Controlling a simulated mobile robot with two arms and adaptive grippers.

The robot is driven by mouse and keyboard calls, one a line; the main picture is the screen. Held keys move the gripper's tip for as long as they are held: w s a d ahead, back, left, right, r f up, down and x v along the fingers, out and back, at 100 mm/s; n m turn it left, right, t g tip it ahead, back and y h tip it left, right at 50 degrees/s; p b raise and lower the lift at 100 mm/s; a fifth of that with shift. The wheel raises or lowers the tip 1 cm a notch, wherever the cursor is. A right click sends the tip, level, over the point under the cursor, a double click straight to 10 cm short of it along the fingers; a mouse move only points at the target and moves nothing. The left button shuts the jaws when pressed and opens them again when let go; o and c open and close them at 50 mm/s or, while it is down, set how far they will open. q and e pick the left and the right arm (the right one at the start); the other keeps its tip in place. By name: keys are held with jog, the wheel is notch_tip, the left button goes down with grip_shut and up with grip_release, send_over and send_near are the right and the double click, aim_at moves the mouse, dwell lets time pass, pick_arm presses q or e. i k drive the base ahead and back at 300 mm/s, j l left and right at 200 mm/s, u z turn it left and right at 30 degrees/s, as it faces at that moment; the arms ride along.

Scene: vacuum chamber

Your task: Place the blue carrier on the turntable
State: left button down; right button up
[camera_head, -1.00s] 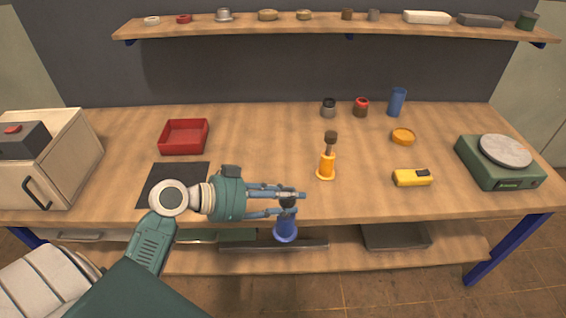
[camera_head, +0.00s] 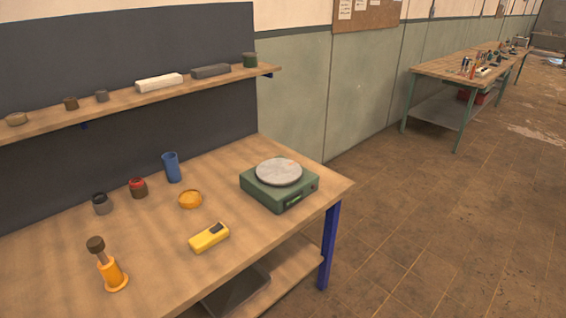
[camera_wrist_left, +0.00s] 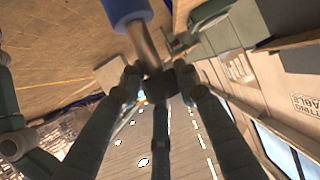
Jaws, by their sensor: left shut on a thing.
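The turntable (camera_head: 279,172), a green box with a round grey disc on top, stands at the right end of the workbench in the head view. The disc is bare. The blue carrier (camera_wrist_left: 125,12) shows in the left wrist view, with its blue base at the top edge and a dark metallic stem running down from it. My left gripper (camera_wrist_left: 158,80) is shut on the stem end of the carrier. The fingers partly hide where they grip. Neither the left gripper nor the carrier shows in the head view now. My right gripper is not in view.
On the workbench (camera_head: 150,245) stand an orange carrier (camera_head: 113,277), a yellow device (camera_head: 209,237), an orange round piece (camera_head: 190,199), a blue cylinder (camera_head: 172,167) and two small jars. A shelf (camera_head: 60,119) runs above. Open floor (camera_head: 430,230) lies to the right.

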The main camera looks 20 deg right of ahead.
aim_at(278, 171)
jog(key=i+l, duration=0.15)
jog(key=l, duration=0.2)
jog(key=i+l+u, duration=0.1)
jog(key=l, duration=0.25)
jog(key=i+l, duration=0.2)
jog(key=l, duration=0.2)
jog(key=i+l+u, duration=0.1)
jog(key=l, duration=0.25)
jog(key=i+l, duration=0.2)
jog(key=l, duration=0.2)
jog(key=i+l+u, duration=0.1)
jog(key=l, duration=0.25)
